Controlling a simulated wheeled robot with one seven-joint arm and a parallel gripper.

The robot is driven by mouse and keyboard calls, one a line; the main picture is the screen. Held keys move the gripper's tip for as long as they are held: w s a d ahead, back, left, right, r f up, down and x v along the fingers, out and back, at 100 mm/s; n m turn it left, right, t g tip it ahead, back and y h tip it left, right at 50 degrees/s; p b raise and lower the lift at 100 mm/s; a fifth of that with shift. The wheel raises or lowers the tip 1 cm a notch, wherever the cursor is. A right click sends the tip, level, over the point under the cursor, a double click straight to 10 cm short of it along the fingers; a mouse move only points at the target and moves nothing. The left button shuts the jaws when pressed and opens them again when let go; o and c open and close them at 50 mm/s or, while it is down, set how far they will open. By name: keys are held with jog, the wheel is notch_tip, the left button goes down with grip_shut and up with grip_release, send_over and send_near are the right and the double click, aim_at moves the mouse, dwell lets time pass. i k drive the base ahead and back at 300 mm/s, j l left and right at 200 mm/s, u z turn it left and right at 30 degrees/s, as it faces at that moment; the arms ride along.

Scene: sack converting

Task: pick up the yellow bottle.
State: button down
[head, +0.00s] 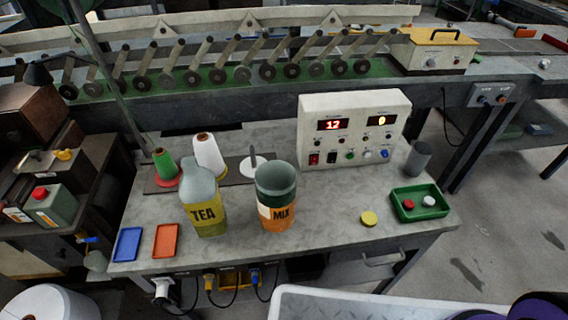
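The bottle that best fits the task is a container with a grey-green upper part and a yellow lower part marked "TEA" (205,210). It stands upright on the grey worktable (330,215), left of the middle. An orange and dark green container marked "MIX" (277,215) stands upright a little to its right, with a gap between them. My gripper is not in view.
Thread cones (209,155) stand close behind the bottle. Blue (128,244) and orange (166,240) trays lie to its left front. A control box (353,130) stands behind right. Bare tabletop lies between.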

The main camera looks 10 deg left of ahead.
aim_at(200, 193)
jog(key=u, duration=1.45)
jog(key=j+z, duration=0.35)
jog(key=k+j+z, duration=0.15)
jog(key=j+z, duration=0.2)
jog(key=j, duration=0.2)
jog(key=k+j+z, duration=0.15)
jog(key=j+z, duration=0.25)
jog(key=k+j+z, duration=0.2)
jog(key=j+z, duration=0.15)
jog(key=j, duration=0.1)
